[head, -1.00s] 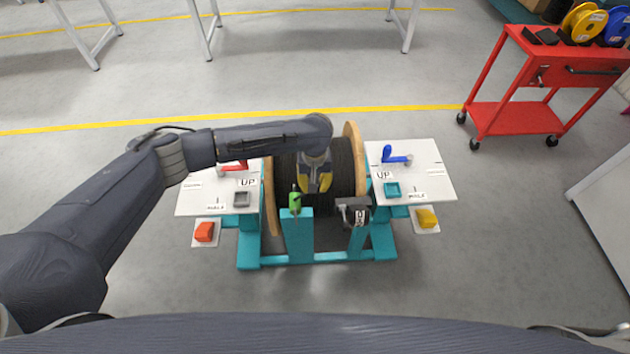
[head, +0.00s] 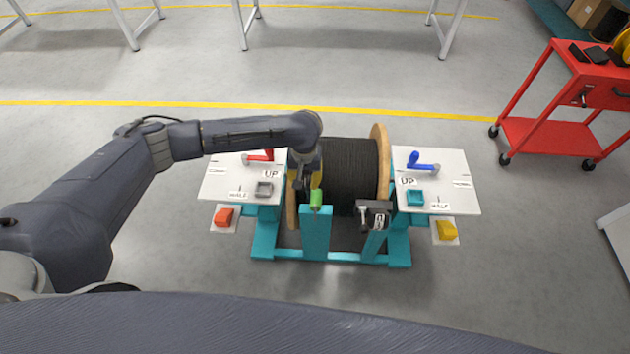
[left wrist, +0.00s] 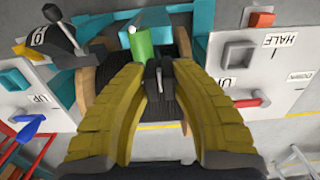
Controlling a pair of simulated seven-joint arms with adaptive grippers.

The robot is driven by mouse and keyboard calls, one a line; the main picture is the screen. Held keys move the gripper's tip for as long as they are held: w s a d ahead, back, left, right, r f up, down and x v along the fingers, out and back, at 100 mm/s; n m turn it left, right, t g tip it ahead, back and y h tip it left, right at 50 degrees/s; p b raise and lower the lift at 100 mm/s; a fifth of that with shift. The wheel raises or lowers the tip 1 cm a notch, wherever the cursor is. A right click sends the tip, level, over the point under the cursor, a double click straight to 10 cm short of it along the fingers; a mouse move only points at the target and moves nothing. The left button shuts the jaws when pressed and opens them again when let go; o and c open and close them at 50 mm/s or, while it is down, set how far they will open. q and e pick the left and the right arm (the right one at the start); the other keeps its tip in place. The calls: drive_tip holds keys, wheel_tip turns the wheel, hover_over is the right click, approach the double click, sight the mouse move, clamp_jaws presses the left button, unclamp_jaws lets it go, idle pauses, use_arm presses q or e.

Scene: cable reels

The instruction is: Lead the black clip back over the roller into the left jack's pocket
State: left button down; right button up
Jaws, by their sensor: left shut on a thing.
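My left gripper (head: 316,182) is over the left part of the black-wound reel (head: 350,172), just behind the green roller (head: 316,198). In the left wrist view its yellow fingers are shut on the small black clip (left wrist: 158,78), close to the green roller (left wrist: 142,46). The clip is hidden in the head view. The left jack's grey pocket (head: 264,189) sits on the left white plate (head: 225,180) and looks empty. It also shows in the left wrist view (left wrist: 239,54). My right gripper is out of view.
A red lever (head: 262,156) stands behind the grey pocket. The right plate bears a blue lever (head: 421,163) and a teal pocket (head: 415,197). A black clamp-like device (head: 375,214) sits right of the roller. A red cart (head: 560,130) stands far right.

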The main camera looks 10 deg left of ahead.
use_arm(q)
drive_tip(key=shift+s+a, duration=0.15)
drive_tip(key=shift+a, duration=1.9)
drive_tip(key=shift+s, duration=0.1)
drive_tip(key=w+a+f, duration=0.2)
drive_tip(key=w+a, duration=0.1)
drive_tip(key=a, duration=0.9)
drive_tip(key=shift+f, duration=3.45)
drive_tip(key=shift+f, duration=0.1)
